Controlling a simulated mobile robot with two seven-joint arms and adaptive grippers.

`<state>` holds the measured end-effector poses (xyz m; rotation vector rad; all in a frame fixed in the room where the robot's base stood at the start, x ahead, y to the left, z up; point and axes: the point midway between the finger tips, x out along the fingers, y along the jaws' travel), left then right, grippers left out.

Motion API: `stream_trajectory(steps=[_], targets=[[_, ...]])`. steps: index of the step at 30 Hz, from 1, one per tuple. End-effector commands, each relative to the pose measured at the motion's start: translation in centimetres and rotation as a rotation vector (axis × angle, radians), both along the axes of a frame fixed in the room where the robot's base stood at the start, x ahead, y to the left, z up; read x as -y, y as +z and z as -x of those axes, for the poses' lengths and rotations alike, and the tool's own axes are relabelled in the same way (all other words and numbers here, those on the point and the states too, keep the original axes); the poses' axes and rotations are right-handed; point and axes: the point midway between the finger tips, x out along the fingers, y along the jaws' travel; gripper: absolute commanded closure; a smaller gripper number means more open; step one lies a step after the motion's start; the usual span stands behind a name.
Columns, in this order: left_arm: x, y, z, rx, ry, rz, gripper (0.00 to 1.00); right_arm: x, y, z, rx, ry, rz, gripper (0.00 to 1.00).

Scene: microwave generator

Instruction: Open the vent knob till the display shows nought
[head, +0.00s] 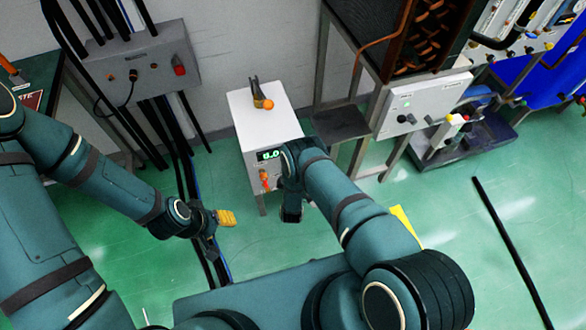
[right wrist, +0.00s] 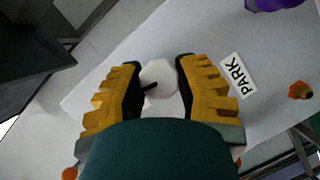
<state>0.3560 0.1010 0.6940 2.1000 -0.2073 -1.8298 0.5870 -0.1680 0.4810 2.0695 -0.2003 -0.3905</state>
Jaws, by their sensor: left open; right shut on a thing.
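A white box-shaped unit (head: 262,115) stands near the back wall. Its front has a green lit display (head: 269,155); the digits look like 6.0 or 0.0, too small to be sure. My right gripper (right wrist: 160,82) is at the unit, its yellow-and-black fingers shut on a pale many-sided knob (right wrist: 158,73) with a dark pointer. No label shows that it is the vent knob. In the head view my right arm hides this knob and part of the front. My left gripper (head: 225,217) is open and empty over the floor, left of the unit.
An orange-tipped fitting (head: 264,102) tops the unit. A grey control box (head: 145,62) with cables is left; a rack with a white panel (head: 425,103) is right.

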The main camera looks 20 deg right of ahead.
Motion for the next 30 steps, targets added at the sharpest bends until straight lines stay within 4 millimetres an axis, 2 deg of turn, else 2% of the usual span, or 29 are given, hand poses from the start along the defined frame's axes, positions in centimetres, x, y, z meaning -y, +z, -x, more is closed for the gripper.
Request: stream_trajectory(steps=[18,19,21,30], targets=[[0.0,0.0,0.01,0.0,0.0,0.0,0.53,0.09,0.1,-0.16,0.005,-0.001,0.042,1.0],[0.0,0.0,0.01,0.0,0.0,0.0,0.53,0.1,0.11,-0.16,0.005,-0.001,0.042,0.58],[0.0,0.0,0.01,0.0,0.0,0.0,0.53,0.1,0.1,-0.15,0.005,-0.001,0.042,0.35],[0.0,0.0,0.01,0.0,0.0,0.0,0.53,0.03,0.04,-0.01,0.002,-0.001,0.042,0.35]])
